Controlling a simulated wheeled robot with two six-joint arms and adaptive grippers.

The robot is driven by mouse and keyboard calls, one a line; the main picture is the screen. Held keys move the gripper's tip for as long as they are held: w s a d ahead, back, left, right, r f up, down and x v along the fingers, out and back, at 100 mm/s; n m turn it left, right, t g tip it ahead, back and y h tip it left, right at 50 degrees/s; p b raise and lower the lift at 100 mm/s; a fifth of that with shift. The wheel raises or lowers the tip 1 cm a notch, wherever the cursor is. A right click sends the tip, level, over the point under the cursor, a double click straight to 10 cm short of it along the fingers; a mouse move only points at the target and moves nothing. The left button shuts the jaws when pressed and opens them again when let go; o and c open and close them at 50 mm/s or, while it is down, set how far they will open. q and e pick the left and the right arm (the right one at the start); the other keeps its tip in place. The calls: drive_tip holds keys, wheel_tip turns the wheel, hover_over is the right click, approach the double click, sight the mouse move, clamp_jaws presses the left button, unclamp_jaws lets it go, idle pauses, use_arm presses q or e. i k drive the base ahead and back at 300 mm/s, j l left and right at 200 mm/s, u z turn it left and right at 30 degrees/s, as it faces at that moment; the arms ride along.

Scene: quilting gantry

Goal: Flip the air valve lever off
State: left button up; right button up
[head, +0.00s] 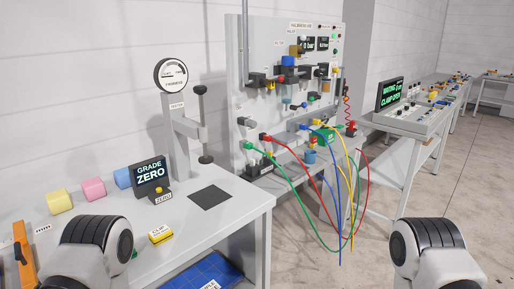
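An upright grey panel (252,38) in the middle of the head view carries valves, fittings, gauges and coloured hoses. I cannot single out the air valve lever at this size. A small blue part (287,61) shows on the upper middle of the panel, on a dark fitting; I cannot tell if it is the lever. Parts of my two arms show at the bottom left and bottom right, both apart from the panel. Neither gripper is in view.
Green, red, blue and yellow hoses hang before the panel. A console (425,115) with a display stands right. Floor at right is clear.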

sight(281, 79)
drive_tip(key=i+l, duration=0.25)
drive_tip(key=i+l+u, duration=0.1)
drive_tip(key=l, duration=0.35)
drive_tip(key=i+l, duration=0.35)
drive_tip(key=i+l+u, duration=0.1)
drive_tip(key=l, duration=0.3)
drive_tip(key=i+l, duration=0.3)
drive_tip(key=i+l+u, duration=0.15)
drive_tip(key=l, duration=0.35)
drive_tip(key=i+l, duration=0.25)
drive_tip(key=l, duration=0.15)
